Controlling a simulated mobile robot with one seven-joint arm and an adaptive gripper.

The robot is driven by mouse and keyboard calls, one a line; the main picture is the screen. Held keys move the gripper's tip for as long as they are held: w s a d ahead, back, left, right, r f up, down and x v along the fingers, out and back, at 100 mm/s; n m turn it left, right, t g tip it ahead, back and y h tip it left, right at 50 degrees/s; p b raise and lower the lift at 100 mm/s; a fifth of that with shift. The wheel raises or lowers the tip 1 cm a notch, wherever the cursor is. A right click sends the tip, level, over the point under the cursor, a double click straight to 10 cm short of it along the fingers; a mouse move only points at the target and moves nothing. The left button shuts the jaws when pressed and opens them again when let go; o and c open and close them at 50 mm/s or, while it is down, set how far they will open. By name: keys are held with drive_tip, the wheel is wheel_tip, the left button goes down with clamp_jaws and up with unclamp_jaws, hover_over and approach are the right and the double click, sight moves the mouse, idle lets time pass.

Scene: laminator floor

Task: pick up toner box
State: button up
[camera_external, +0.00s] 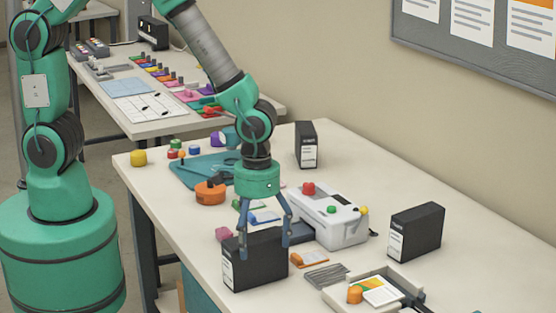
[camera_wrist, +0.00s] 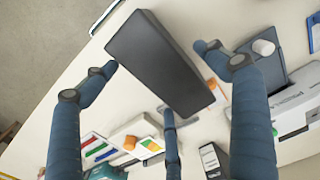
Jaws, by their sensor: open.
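Three black boxes with white labels look like toner boxes. The nearest one (camera_external: 262,262) stands on the near part of the table, under my gripper (camera_external: 266,243). My gripper is open, pointing down, with its fingers spread around the upper part of this box. In the wrist view the dark top of the box (camera_wrist: 158,60) lies between the spread fingers of my gripper (camera_wrist: 162,75); contact cannot be told. The second box (camera_external: 415,232) stands at the right and the third (camera_external: 306,146) at the back.
A white laminator (camera_external: 338,222) stands right of the near box. A tray with papers (camera_external: 345,298) is at the front edge. A teal mat (camera_external: 190,171) and an orange tape roll (camera_external: 210,194) lie behind. Table is clear between the laminator and right box.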

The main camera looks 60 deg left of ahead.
drive_tip(key=shift+f, duration=0.5)
drive_tip(key=c, duration=2)
drive_tip(key=shift+r, duration=0.1)
drive_tip(key=shift+c, duration=0.2)
drive_tip(key=shift+r, duration=0.8)
wheel_tip(320, 180, up, 2)
drive_tip(key=shift+r+p, duration=0.15)
drive_tip(key=shift+p, duration=0.25)
drive_tip(key=s+a+r+p, duration=0.1)
drive_tip(key=s+a, duration=0.7)
drive_tip(key=s, duration=0.5)
drive_tip(key=shift+s+a, duration=0.25)
drive_tip(key=shift+a, duration=0.05)
